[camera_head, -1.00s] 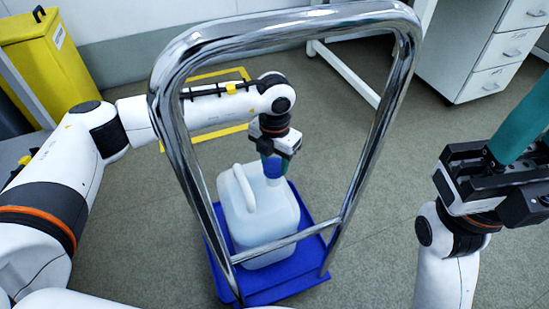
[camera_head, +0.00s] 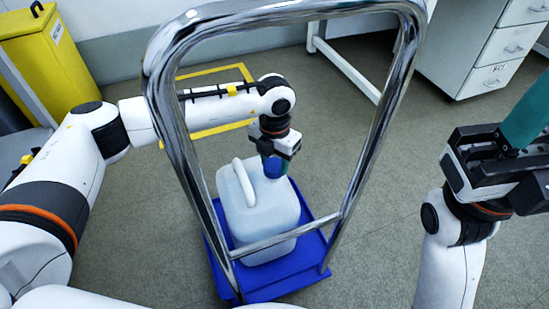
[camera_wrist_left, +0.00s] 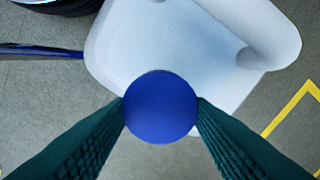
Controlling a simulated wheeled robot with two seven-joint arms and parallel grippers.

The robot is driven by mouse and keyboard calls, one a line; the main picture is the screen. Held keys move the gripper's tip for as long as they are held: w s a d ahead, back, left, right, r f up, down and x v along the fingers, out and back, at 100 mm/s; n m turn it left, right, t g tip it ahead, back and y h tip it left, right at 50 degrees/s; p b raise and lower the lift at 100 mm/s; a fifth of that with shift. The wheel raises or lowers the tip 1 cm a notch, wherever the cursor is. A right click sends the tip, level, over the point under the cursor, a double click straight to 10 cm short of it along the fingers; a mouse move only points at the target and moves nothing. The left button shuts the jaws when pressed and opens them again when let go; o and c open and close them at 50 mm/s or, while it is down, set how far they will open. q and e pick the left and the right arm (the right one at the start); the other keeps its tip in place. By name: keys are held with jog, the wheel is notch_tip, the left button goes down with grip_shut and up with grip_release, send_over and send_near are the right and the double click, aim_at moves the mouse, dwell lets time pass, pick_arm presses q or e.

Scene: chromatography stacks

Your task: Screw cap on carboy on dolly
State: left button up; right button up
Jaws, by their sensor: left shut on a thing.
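A translucent white carboy (camera_head: 257,222) with a moulded handle stands upright on a blue dolly (camera_head: 262,288) with a chrome push handle (camera_head: 383,110). A round blue cap (camera_head: 273,168) is at the carboy's neck. My left gripper (camera_head: 275,164) reaches down from above, shut on the cap. In the left wrist view the cap (camera_wrist_left: 160,107) sits between the two teal fingers, over the white carboy (camera_wrist_left: 150,45); the neck is hidden beneath it, so thread engagement cannot be seen. My right gripper (camera_head: 525,112) is raised at the right edge, far from the carboy, its fingers partly cut off.
The chrome handle stands between my view and my left forearm. A yellow bin (camera_head: 45,62) is at the back left. A white drawer cabinet (camera_head: 495,65) and white table legs (camera_head: 345,65) are at the back right. Yellow tape marks the floor, and floor right of the dolly is clear.

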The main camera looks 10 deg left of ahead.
pick_arm(q)
jog(key=shift+f, duration=0.35)
